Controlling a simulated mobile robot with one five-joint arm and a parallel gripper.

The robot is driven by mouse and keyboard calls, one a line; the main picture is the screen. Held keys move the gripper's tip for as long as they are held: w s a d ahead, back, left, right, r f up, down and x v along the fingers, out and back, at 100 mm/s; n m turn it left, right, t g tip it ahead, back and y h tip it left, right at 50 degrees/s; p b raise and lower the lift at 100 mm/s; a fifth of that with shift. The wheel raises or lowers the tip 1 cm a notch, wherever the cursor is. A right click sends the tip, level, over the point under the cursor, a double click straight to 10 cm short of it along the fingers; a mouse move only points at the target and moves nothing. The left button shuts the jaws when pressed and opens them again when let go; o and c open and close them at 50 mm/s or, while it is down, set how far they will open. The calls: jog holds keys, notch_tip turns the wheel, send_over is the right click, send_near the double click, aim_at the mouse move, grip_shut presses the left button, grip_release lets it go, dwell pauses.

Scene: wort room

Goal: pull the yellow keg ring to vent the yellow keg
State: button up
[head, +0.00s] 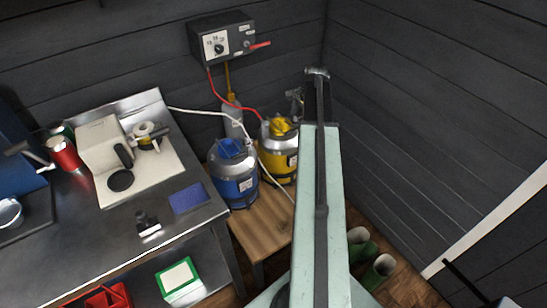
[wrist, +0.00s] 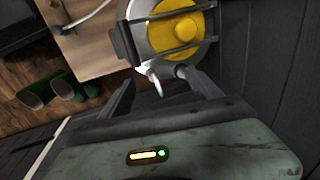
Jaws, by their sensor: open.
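The yellow keg (head: 277,158) stands on a wooden bench by the back wall, partly hidden behind my arm in the head view. In the wrist view its yellow top (wrist: 175,32) shows with dark bars across it. A small pale loop (wrist: 155,84), seemingly the keg ring, sticks out from the keg's near edge. My gripper (wrist: 157,79) is open, with one finger on each side of the loop. I cannot tell whether either finger touches it. In the head view my gripper (head: 296,98) is small and mostly hidden by my arm.
A blue keg (head: 233,175) stands left of the yellow keg. A wall control box (head: 222,40) has a red hose. A steel counter (head: 75,225) is on the left. Green boots (head: 360,243) stand on the floor. The dark wall (head: 430,120) is close on the right.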

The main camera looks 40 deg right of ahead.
jog(key=shift+w+p+v, duration=0.25)
jog(key=shift+p+v, duration=0.75)
jog(key=shift+p, duration=0.05)
jog(key=shift+w+p+v, duration=0.25)
jog(key=shift+p+v, duration=0.75)
jog(key=shift+w+p+v, duration=0.25)
jog(key=shift+p+v, duration=0.75)
jog(key=shift+p, duration=0.05)
jog(key=shift+r, duration=0.1)
